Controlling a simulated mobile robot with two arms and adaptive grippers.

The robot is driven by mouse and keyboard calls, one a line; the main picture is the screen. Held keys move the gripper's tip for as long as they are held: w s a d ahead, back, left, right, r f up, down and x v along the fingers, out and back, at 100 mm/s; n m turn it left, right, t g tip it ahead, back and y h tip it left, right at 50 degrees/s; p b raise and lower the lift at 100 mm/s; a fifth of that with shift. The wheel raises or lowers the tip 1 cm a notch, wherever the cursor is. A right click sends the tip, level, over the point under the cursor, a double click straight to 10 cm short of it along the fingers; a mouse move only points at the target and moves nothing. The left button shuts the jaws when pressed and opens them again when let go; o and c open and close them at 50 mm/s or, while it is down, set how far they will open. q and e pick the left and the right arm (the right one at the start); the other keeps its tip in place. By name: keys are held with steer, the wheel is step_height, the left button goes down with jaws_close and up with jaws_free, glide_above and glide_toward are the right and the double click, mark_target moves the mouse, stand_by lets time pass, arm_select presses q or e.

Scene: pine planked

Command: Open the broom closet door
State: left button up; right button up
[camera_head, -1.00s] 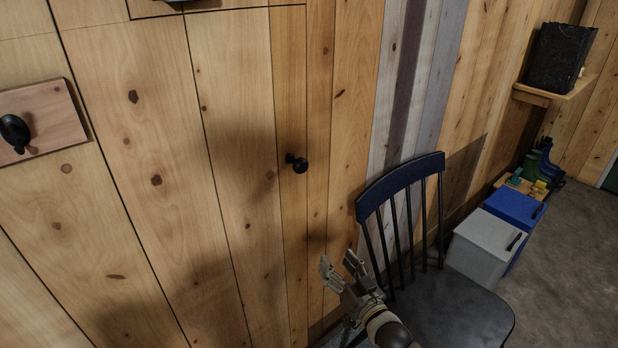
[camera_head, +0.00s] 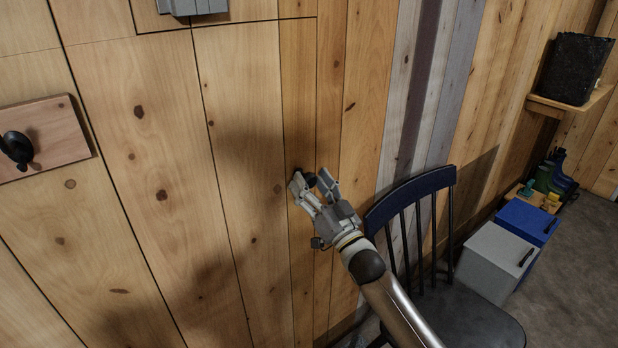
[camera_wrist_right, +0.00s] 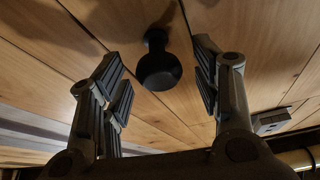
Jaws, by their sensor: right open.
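The broom closet door (camera_head: 240,130) is made of pine planks flush with the wall and is shut, its top seam showing as a dark line. Its round black knob (camera_head: 309,179) is near the right edge of the door, partly hidden by my right gripper (camera_head: 314,184). In the right wrist view the knob (camera_wrist_right: 159,68) stands between the two open fingers, with a gap on both sides. My right gripper (camera_wrist_right: 160,85) is open and touches nothing that I can see. My left gripper is not in view.
A dark chair (camera_head: 415,200) stands right of the door, close to my right arm. Behind it are a grey bin (camera_head: 492,260) and a blue bin (camera_head: 528,222). A black hook on a wooden plate (camera_head: 60,138) is on the left. A shelf (camera_head: 572,105) holds a black container.

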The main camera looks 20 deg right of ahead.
steer(key=shift+w+a+r, duration=0.2)
steer(key=shift+w, duration=0.45)
jaws_close()
